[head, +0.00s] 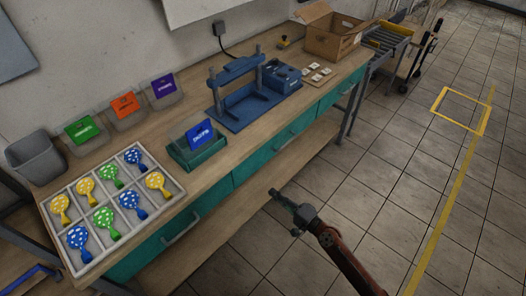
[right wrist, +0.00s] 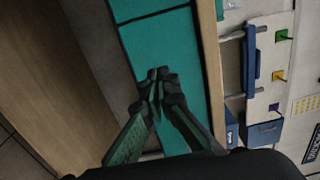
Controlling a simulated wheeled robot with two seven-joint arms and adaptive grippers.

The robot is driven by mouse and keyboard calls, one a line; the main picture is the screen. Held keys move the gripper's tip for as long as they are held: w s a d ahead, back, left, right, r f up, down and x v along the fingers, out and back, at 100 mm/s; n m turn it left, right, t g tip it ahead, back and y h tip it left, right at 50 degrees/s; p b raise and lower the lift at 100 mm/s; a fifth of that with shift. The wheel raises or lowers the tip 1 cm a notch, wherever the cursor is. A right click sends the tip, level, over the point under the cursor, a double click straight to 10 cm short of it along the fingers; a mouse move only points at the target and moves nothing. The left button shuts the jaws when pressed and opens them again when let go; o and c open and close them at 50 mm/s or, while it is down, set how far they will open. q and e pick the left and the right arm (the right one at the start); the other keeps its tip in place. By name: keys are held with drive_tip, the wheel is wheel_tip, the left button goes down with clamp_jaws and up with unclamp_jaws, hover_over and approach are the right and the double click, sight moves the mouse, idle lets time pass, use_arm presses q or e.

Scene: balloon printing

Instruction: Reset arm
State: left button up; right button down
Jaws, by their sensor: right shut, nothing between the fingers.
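My right gripper (head: 287,201) is in the head view, off the front edge of the workbench (head: 228,191), above the tiled floor and clear of the table. In the right wrist view my right gripper (right wrist: 159,76) has its fingertips together with nothing between them. A teal drawer front (right wrist: 168,50) of the bench lies behind the fingers there. My left gripper is not in view.
A white tray (head: 166,204) of patterned balloons lies at the bench's left end. A blue press (head: 237,98) stands mid-bench, with a green holder (head: 196,151) before it. A cardboard box (head: 332,38) stands at the back.

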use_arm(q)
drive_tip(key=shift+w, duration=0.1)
